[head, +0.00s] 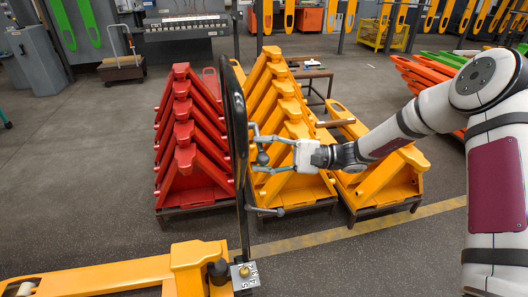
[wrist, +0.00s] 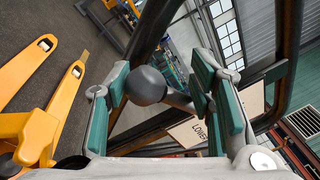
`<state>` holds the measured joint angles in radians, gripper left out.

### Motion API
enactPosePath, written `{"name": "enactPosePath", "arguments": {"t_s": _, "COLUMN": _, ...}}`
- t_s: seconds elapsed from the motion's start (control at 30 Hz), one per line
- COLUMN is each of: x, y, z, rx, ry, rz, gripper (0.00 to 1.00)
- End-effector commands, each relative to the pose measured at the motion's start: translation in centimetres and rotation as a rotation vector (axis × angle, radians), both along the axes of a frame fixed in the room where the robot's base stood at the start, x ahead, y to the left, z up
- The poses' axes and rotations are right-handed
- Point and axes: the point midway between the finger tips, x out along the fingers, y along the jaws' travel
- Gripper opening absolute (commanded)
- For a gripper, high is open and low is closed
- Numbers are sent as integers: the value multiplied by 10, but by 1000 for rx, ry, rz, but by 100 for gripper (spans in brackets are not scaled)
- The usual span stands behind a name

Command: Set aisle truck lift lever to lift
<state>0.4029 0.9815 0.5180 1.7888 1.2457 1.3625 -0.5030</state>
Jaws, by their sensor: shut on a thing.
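The aisle truck (head: 190,258) is yellow, in the lower left of the head view, with a tall black handle loop (head: 233,110). Its lift lever has a dark round knob (head: 262,158) beside the handle. In the wrist view, the knob (wrist: 146,85) lies between my green-padded fingers, with a grey rod running right from it. My gripper (head: 258,156) comes from the right and is shut on the lever; finger contact is partly hidden. A plate behind the lever (wrist: 192,131) carries lettering that appears to read "LOWER". The lever's exact setting cannot be told.
Red stacked truck frames (head: 187,150) and yellow ones (head: 285,120) stand behind the handle. Another yellow frame (head: 385,180) stands under my arm. A small grey lever or bracket (head: 265,210) sticks out low on the handle.

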Motion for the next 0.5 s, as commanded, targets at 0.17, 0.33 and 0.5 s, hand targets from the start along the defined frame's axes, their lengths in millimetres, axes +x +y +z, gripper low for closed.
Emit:
{"name": "enactPosePath", "arguments": {"t_s": 0.17, "x": 1, "y": 1, "z": -4, "rx": -10, "ry": 8, "rz": -4, "gripper": 0}}
{"name": "enactPosePath", "arguments": {"t_s": 0.33, "x": 1, "y": 1, "z": -4, "rx": -10, "ry": 8, "rz": -5, "gripper": 73}}
{"name": "enactPosePath", "arguments": {"t_s": 0.5, "x": 1, "y": 1, "z": -2, "rx": -8, "ry": 5, "rz": -4, "gripper": 73}}
